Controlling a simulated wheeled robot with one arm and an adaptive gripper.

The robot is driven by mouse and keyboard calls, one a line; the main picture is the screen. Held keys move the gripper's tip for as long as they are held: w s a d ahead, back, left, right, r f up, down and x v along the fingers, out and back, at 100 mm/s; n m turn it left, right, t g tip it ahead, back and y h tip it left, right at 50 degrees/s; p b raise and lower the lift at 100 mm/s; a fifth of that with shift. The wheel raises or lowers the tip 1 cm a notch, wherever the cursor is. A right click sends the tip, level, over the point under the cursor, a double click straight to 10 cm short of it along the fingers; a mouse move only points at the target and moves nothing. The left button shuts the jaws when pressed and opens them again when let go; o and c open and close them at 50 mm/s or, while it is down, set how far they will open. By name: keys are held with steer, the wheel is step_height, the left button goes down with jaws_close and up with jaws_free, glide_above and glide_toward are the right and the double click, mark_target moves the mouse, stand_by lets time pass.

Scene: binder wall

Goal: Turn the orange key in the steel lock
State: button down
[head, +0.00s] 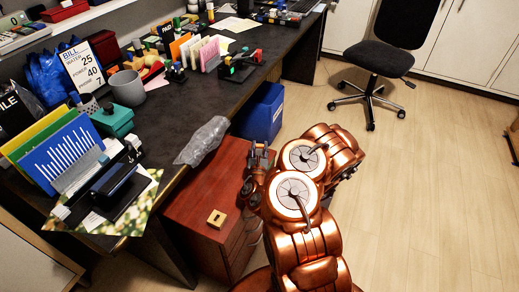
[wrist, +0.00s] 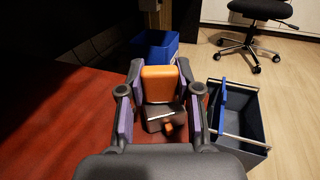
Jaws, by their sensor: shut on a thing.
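In the wrist view, the orange key (wrist: 159,84) shows as an orange block between my fingertips. My gripper (wrist: 160,88) is shut on it, with a finger on each side. Just below the key is a dark grey body (wrist: 163,115) with a pale bar and a small orange spot. It may be the steel lock, but I cannot tell for sure, nor whether the key sits in it. In the head view, my gripper (head: 258,157) is at the far right edge of the red cabinet, and the key is hidden there.
The red drawer cabinet (head: 187,205) bears a small tan block with a dark hole (head: 217,218). Crumpled clear plastic (head: 201,141) lies at the desk edge. A blue bin (head: 262,113) stands beyond. A grey bin (wrist: 241,125) stands right of the gripper.

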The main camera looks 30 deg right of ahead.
steer(key=c, duration=0.7)
jaws_free()
steer(key=shift+d, duration=0.1)
steer(key=n+y, duration=0.1)
steer(key=n+t+y+p, duration=0.1)
steer(key=shift+r+t+y+p, duration=0.2)
steer(key=shift+t+y+p, duration=0.1)
steer(key=shift+f+n+t+y, duration=0.15)
steer(key=shift+n+t+y, duration=0.55)
steer(key=shift+y, duration=0.4)
steer(key=n+y+b, duration=0.1)
steer(key=y+b, duration=0.1)
steer(key=b, duration=0.1)
steer(key=n+y+b, duration=0.1)
steer(key=shift+f+n+t+y+b, duration=0.25)
steer(key=shift+n+t+y+b, duration=0.05)
steer(key=shift+b, duration=0.05)
steer(key=y+b, duration=0.1)
steer(key=b, duration=0.1)
steer(key=shift+n+b, duration=0.3)
steer(key=shift+n, duration=0.1)
steer(key=n+y+b, duration=0.1)
steer(key=y+b, duration=0.1)
steer(key=b, duration=0.3)
steer(key=shift+y, duration=0.3)
